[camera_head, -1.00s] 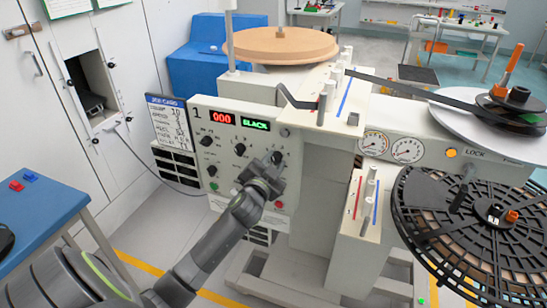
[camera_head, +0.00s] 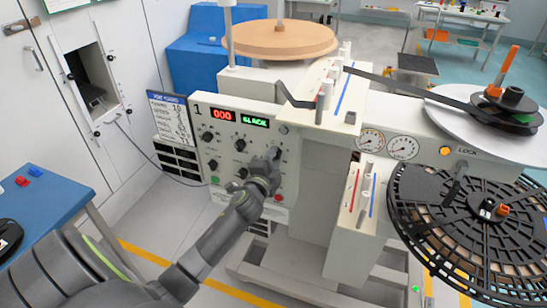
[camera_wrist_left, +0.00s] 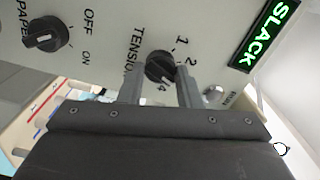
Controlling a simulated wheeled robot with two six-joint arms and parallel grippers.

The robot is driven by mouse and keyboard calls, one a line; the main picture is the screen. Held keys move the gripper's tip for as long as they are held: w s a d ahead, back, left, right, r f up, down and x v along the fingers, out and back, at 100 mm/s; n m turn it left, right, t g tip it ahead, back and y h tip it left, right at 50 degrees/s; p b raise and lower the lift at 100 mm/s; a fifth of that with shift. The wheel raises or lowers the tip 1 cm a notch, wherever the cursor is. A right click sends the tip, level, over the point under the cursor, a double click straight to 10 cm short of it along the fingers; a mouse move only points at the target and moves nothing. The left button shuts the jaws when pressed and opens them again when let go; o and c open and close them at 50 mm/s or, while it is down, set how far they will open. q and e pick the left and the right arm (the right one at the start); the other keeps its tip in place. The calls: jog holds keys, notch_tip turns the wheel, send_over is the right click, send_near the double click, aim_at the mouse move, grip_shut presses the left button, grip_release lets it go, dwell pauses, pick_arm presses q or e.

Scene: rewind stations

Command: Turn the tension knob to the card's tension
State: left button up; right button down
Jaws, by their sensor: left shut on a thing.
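The tension knob (camera_wrist_left: 160,66) is black and round, on the cream control panel (camera_head: 222,182). In the head view the gripper (camera_head: 273,158) covers most of the knob. Its exact pointer setting is hard to tell. The job card (camera_head: 172,118) hangs left of the panel, its lines too small to read surely. My right gripper is not in view.
A red display (camera_head: 222,115) reads 000 and a green display (camera_head: 255,120) reads SLACK. Another knob (camera_wrist_left: 46,34) with OFF and ON marks is nearby. Two dials (camera_head: 403,147) and a black reel (camera_head: 470,235) stand to the right. A blue table (camera_head: 45,205) is at left.

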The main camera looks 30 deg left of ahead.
pick_arm(q)
jog(key=shift+f, duration=0.1)
dwell(0.4)
jog(key=o, duration=1)
jog(key=shift+c, duration=0.2)
jog(key=shift+s, duration=0.1)
jog(key=b+v, duration=0.1)
jog(key=v, duration=1.6)
jog(key=shift+s+b, duration=0.15)
jog(key=shift+b, duration=0.15)
